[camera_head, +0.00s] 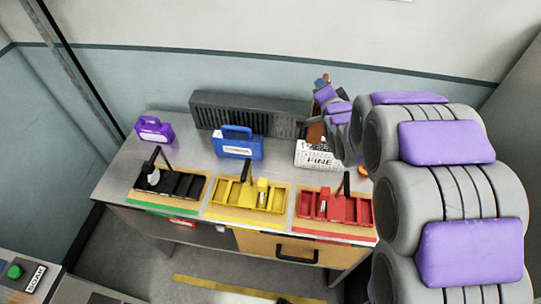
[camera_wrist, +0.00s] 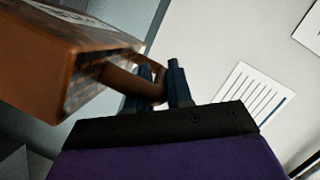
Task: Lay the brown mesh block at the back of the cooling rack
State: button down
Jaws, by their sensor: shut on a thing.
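The brown mesh block (camera_wrist: 65,70) is large and close at the upper left of the wrist view, with a mesh side and a pale label on another face. My gripper (camera_wrist: 160,85) is shut on its brown handle (camera_wrist: 130,80). In the head view my gripper (camera_head: 327,88) is above the back right of the table, and a strip of the brown block (camera_head: 315,132) shows below it, partly hidden by my arm. A long dark grey slatted unit (camera_head: 235,112), apparently the cooling rack, stands along the back of the table, left of the block.
A white box marked FINE (camera_head: 316,155) stands just in front of the brown block. A blue case (camera_head: 237,147) and a purple case (camera_head: 153,130) stand farther left. Black (camera_head: 170,185), yellow (camera_head: 247,197) and red (camera_head: 333,208) trays line the front.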

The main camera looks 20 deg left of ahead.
jog(key=s+a+r+n+g+y, duration=0.1)
jog(key=a+n+g+y, duration=0.1)
jog(key=a, duration=0.3)
jog(key=s+a+n+g+y, duration=0.1)
jog(key=s+a+n+y, duration=0.15)
jog(key=a, duration=0.25)
notch_tip(320, 180, down, 23)
jog(key=a+n+g+b, duration=0.1)
jog(key=a+b, duration=0.1)
jog(key=b, duration=0.5)
jog(key=shift+a+f+y, duration=0.15)
jog(key=shift+a+y, duration=0.1)
jog(key=shift+y, duration=0.2)
jog(key=c, duration=1.4)
grip_release()
jog(key=o, duration=0.4)
jog(key=shift+d, duration=0.15)
